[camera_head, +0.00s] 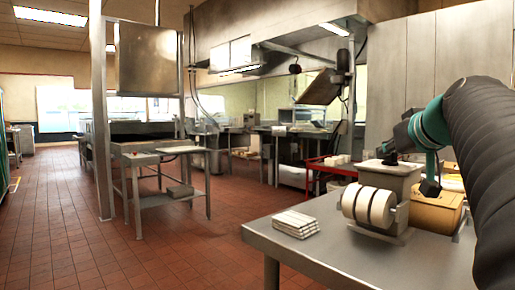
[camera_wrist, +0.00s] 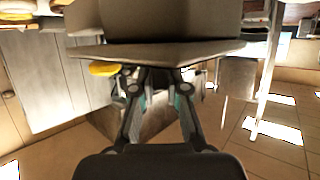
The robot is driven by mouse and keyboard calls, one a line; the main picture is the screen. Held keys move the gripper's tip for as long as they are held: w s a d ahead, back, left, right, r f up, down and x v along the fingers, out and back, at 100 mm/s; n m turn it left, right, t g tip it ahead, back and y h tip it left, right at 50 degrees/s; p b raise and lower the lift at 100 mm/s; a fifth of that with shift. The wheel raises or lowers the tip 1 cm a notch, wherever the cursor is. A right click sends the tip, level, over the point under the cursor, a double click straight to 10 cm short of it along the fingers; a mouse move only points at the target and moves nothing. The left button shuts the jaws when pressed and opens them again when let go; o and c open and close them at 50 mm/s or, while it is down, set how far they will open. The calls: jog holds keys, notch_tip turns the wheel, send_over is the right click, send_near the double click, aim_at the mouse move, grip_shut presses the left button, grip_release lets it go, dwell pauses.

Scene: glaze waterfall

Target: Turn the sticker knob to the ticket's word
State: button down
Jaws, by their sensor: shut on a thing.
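The sticker dispenser, a grey housing (camera_head: 401,181) with several white rolls (camera_head: 368,205) on its front, stands on the steel table. My gripper (camera_head: 386,157) comes in from the right and reaches the top of the housing. Its fingers are closed in together there, shut on the sticker knob, which they mostly hide. In the wrist view my gripper (camera_wrist: 157,76) has its fingertips drawn close together just under the edge of a broad grey slab. The knob's marking cannot be read. I cannot make out a ticket or its word.
A stack of white packets (camera_head: 296,223) lies left of the dispenser on the steel table (camera_head: 300,250). A tan rounded container (camera_head: 436,213) stands close on the right. A red-framed cart (camera_head: 331,167) is behind. The tiled floor at left is open.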

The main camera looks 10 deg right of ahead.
jog(key=shift+m+h, duration=0.5)
jog(key=shift+h, duration=0.1)
jog(key=shift+a+m+h, duration=0.1)
jog(key=shift+m+h, duration=0.4)
jog(key=shift+m+g+h, duration=0.8)
jog(key=shift+m+h, duration=0.2)
jog(key=shift+h, duration=0.2)
jog(key=m+g+h+b, duration=0.3)
jog(key=m+g+h, duration=0.2)
jog(key=m, duration=0.1)
jog(key=shift+f, duration=0.1)
jog(key=m+g, duration=0.2)
jog(key=m+g+h, duration=0.1)
jog(key=m+g, duration=0.1)
jog(key=g, duration=0.1)
jog(key=shift+d+m+p, duration=0.2)
jog(key=shift+m+p, duration=0.2)
jog(key=m+g+p, duration=0.2)
jog(key=m+g, duration=0.1)
jog(key=g, duration=0.1)
jog(key=shift+s, duration=0.15)
jog(key=shift+m+g+p, duration=0.4)
jog(key=shift+m+g, duration=0.5)
jog(key=shift+s, duration=0.1)
